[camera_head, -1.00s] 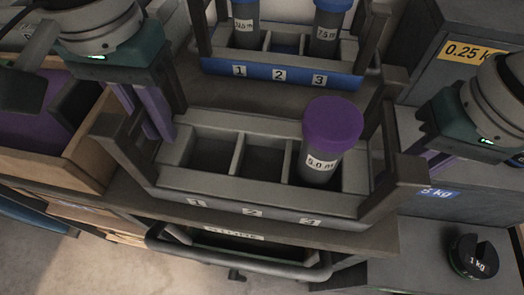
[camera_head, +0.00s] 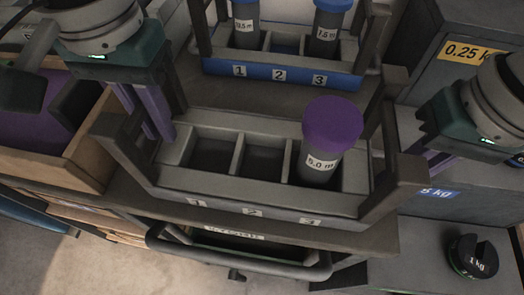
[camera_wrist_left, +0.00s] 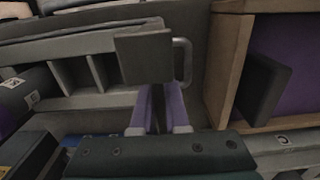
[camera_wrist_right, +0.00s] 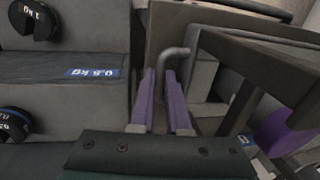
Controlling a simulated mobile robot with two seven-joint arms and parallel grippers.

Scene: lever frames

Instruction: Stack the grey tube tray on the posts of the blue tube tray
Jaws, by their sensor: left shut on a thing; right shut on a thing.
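The grey tube tray (camera_head: 232,190) stands at the front in the head view, with end posts. A purple-capped tube (camera_head: 332,135) stands in its compartment 3; the other two compartments look empty. The blue tube tray (camera_head: 282,78) is behind it, with blue-capped tubes in compartments 1 (camera_head: 245,25) and 3 (camera_head: 327,30); compartment 2 looks empty. My left gripper (camera_head: 160,132) is shut on the grey tray's left end. My right gripper (camera_head: 432,165) is shut at its right end; the exact contact is partly hidden. I cannot tell whether the grey tray touches the surface below.
A wooden bin (camera_head: 75,160) with purple inside stands at the left. Grey weight blocks, one marked 0.25 kg (camera_head: 470,50), stand at the right. A black 1 kg weight (camera_head: 474,257) sits at lower right. A dark rail handle (camera_head: 245,268) runs along the front edge.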

